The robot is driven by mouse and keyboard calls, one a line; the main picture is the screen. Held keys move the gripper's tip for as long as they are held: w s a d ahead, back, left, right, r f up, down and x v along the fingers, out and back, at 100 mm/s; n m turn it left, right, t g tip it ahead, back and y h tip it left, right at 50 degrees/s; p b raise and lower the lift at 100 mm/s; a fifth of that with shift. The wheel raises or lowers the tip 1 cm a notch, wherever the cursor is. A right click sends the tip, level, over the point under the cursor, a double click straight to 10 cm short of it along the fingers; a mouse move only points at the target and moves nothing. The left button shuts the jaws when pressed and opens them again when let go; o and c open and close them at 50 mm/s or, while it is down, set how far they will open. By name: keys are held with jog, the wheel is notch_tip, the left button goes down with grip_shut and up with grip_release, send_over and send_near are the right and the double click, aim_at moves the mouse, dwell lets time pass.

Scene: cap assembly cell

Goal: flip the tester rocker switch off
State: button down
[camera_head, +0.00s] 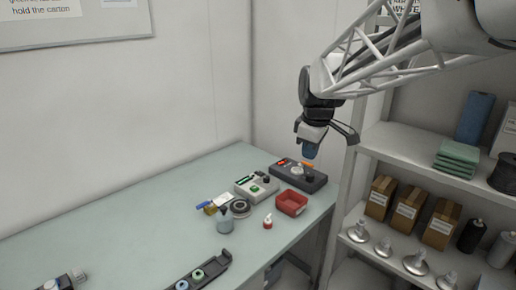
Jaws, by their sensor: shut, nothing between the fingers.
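A dark box (315,184), which looks like the tester, sits at the back right of the table. It has a small red part (281,163) at its left end and a pale round part and a dark knob on top. I cannot tell which part is the rocker switch or how it is set. My gripper (309,152) is shut and empty, pointing down above the dark box. Its tips appear just above the box's back edge, near an orange part (308,164); contact cannot be told. The gripper hides a little of what is behind it.
A light grey device (244,189) with a green button stands left of the dark box. A red bin (291,204), a small white-and-red bottle (267,222) and a grey bottle (224,222) stand in front. Loaded shelves (390,143) rise at the right. The table's left middle is clear.

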jog(key=w+a+f+n, duration=0.2)
jog(key=w+a+n, duration=0.15)
jog(key=w, duration=0.65)
jog(key=w+a+f+n, duration=0.3)
jog(key=w+n, duration=0.2)
jog(key=w, duration=0.6)
jog(key=n+g, duration=0.1)
jog(key=n, duration=0.6)
send_over(258, 171)
jog(key=s+d, duration=0.2)
notch_tip(258, 171, down, 8)
jog(key=shift+w+a+f+m+y, duration=0.15)
jog(key=shift+w+a+m+y, duration=0.1)
jog(key=shift+y, duration=0.05)
jog(key=shift+f, duration=0.15)
jog(key=f, duration=0.9)
jog(key=w+a+f, duration=0.1)
jog(key=f, duration=0.3)
jog(key=shift+a+f, duration=0.1)
jog(key=shift+f, duration=0.2)
jog(key=shift+w, duration=0.1)
